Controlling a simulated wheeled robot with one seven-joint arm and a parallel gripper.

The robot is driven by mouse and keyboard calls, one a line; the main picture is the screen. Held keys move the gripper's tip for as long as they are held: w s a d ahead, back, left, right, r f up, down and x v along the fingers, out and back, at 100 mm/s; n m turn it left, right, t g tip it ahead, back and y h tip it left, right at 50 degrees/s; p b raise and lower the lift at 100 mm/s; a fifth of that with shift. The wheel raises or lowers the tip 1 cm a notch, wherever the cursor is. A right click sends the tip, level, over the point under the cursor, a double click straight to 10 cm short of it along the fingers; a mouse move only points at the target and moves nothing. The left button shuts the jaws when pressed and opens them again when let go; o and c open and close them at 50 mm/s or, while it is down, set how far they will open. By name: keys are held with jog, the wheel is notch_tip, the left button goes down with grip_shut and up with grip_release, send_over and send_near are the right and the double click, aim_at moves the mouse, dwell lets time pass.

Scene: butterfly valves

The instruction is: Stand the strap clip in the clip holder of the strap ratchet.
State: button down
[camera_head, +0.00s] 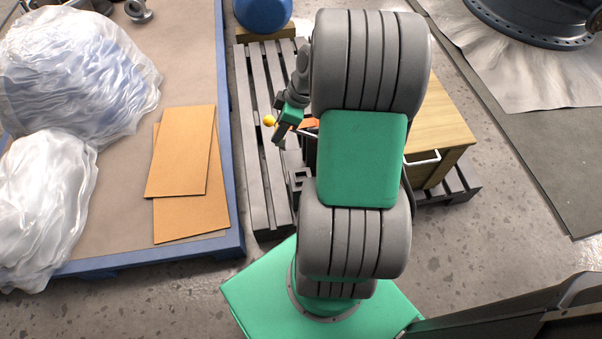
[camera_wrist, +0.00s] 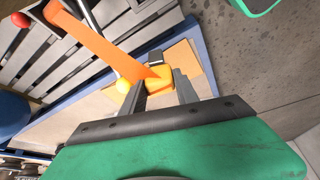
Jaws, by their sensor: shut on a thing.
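In the wrist view, my gripper (camera_wrist: 160,80) is shut on a yellow-orange piece, the strap clip (camera_wrist: 157,86), held between its two dark fingers. A flat orange strap (camera_wrist: 85,38) runs from the clip to the upper left. In the head view, my gripper (camera_head: 281,130) is left of my arm, above the slatted pallet. A dark bracket (camera_head: 300,178) shows below it, beside my arm; I cannot tell if this is the clip holder. The strap ratchet is mostly hidden behind my arm in the head view.
A thin rod with a yellow ball (camera_wrist: 123,86) shows just left of the fingers. A red ball (camera_wrist: 20,19) is farther left. A wooden crate (camera_head: 440,115) stands right of my arm on the pallet (camera_head: 262,190). A blue-edged platform (camera_head: 240,215) with cardboard sheets (camera_head: 180,150) lies left.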

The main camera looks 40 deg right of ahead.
jog(key=s+d+f+n+g+b, duration=0.1)
jog(key=d+f+n+b, duration=0.15)
jog(key=f, duration=0.45)
jog(key=s+d+f+n+b, duration=0.1)
jog(key=s+d+f+b, duration=0.2)
jog(key=f, duration=0.4)
jog(key=b, duration=0.4)
send_near(296, 177)
jog(key=shift+w+a+f+y, duration=0.4)
jog(key=shift+w+a+f, duration=0.2)
jog(key=shift+f, duration=0.25)
jog(key=shift+d+f+b, duration=0.1)
jog(key=shift+f+b, duration=0.85)
jog(key=shift+f, duration=0.4)
dwell(0.4)
jog(key=c, duration=0.8)
grip_release()
jog(key=shift+c, duration=0.2)
